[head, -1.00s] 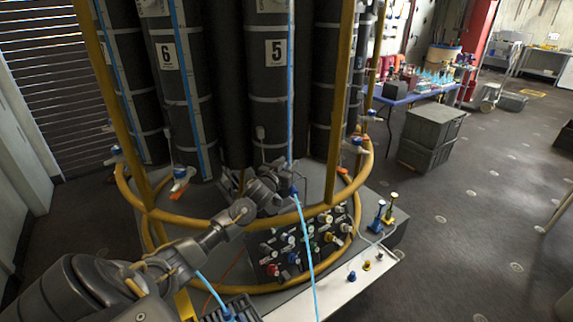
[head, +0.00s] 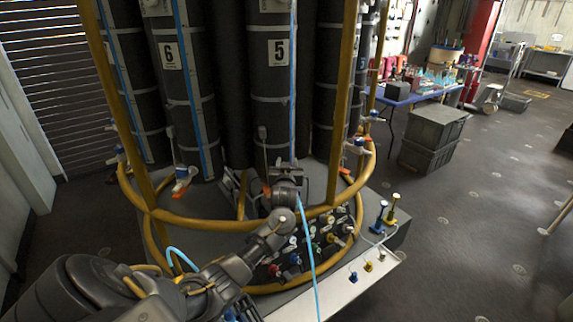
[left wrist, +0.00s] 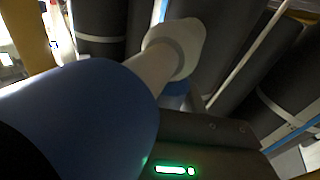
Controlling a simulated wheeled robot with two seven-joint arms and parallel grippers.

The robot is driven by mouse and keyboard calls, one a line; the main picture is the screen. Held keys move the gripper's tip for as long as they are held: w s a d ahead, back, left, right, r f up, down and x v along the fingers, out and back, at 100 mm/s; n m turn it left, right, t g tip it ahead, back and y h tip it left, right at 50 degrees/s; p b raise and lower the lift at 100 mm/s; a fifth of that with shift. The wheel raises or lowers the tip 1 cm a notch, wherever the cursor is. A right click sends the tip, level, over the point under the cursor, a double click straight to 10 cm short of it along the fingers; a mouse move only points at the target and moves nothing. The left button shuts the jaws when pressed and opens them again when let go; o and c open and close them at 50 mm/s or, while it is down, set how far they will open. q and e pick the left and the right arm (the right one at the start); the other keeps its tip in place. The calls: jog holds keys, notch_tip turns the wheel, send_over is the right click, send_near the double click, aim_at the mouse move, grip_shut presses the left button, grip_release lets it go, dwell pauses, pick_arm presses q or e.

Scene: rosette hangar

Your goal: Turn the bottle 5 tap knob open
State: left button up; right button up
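Bottle 5 (head: 270,95) is a tall dark cylinder with a white "5" label, standing upright behind the yellow ring rail. My left gripper (head: 289,174) is at its foot and hides most of its tap. A small orange part (head: 267,190) shows beside the gripper. In the left wrist view, a large blue knob (left wrist: 85,115) fills the left side, very close to the camera, with a white tap body (left wrist: 175,50) behind it. A dark gripper part with a green light lies below. I cannot see both fingers or whether they touch the knob. My right gripper is out of view.
Bottle 6 (head: 180,95) stands to the left, with a white and blue tap (head: 182,178) below it. The yellow rail (head: 200,222) curves in front. A knob panel (head: 310,245) and a light blue hose (head: 308,245) are below. Open floor lies right.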

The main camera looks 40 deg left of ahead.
pick_arm(q)
jog(key=o, duration=0.4)
jog(key=shift+s+d+r+p, duration=0.1)
jog(key=shift+s+d+p, duration=0.1)
jog(key=shift+p, duration=0.15)
jog(key=p+v, duration=0.7)
jog(key=v, duration=0.3)
jog(key=shift+s, duration=0.1)
